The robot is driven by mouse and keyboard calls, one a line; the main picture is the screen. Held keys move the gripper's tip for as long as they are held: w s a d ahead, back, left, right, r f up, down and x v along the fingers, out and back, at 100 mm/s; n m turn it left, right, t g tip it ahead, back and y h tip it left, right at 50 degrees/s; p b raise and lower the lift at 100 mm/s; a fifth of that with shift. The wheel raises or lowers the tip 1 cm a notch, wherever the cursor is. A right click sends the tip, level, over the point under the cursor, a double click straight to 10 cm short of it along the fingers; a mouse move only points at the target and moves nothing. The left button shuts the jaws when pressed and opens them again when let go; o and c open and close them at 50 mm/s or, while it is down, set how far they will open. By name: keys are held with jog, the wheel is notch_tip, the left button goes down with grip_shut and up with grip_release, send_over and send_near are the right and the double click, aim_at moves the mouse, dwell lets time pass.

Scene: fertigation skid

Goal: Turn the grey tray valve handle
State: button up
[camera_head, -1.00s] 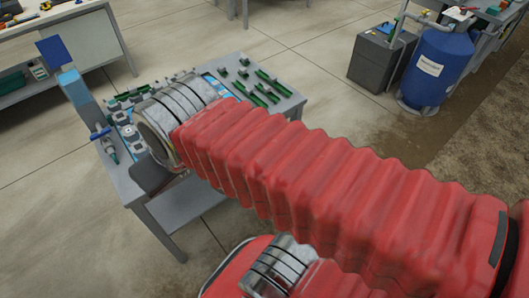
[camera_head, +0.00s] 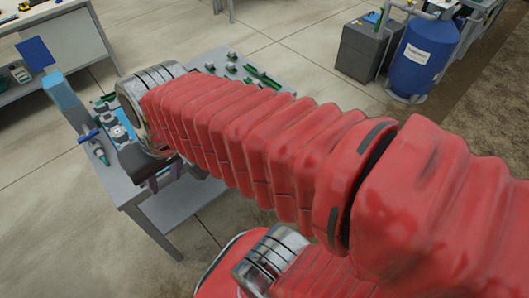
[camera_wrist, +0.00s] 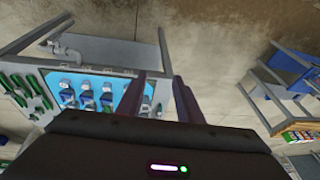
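A valve with a blue handle (camera_head: 88,136) stands at the left edge of the grey bench in the head view. I cannot tell whether it is the grey tray valve handle. In the wrist view, the blue panel (camera_wrist: 100,76) holds several grey fittings with blue parts. My gripper (camera_wrist: 159,78) is open, with its two dark fingers apart over the panel's right end. A small pale fitting shows between the fingers, with no clear contact. In the head view my arm covers much of the bench, and the gripper (camera_head: 165,178) is only partly visible.
The grey bench (camera_head: 135,196) carries several green parts (camera_head: 262,77) on its far side. A blue post (camera_head: 66,98) rises at its left. A blue tank (camera_head: 420,58) and a dark grey box (camera_head: 365,50) stand far off at the right. Open floor lies around the bench.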

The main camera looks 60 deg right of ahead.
jog(key=w+d+f+m+t+y, duration=0.25)
jog(key=d+f+m+y, duration=0.25)
jog(key=d+f+m, duration=0.5)
jog(key=w+d+f+m+t+y, duration=0.25)
jog(key=d+f+m+y, duration=0.25)
jog(key=d+f+m, duration=0.5)
jog(key=s+d+f+m+t+h, duration=0.8)
jog(key=s+d+f+m+h, duration=0.6)
jog(key=s+d+f+m, duration=0.1)
notch_tip(320, 180, down, 4)
jog(key=shift+d+r+m+t+h, duration=0.25)
jog(key=shift+d+m+t+h, duration=0.15)
jog(key=shift+d+m, duration=0.6)
jog(key=shift+w+d, duration=0.15)
jog(key=x, duration=1.3)
jog(key=shift+w, duration=0.25)
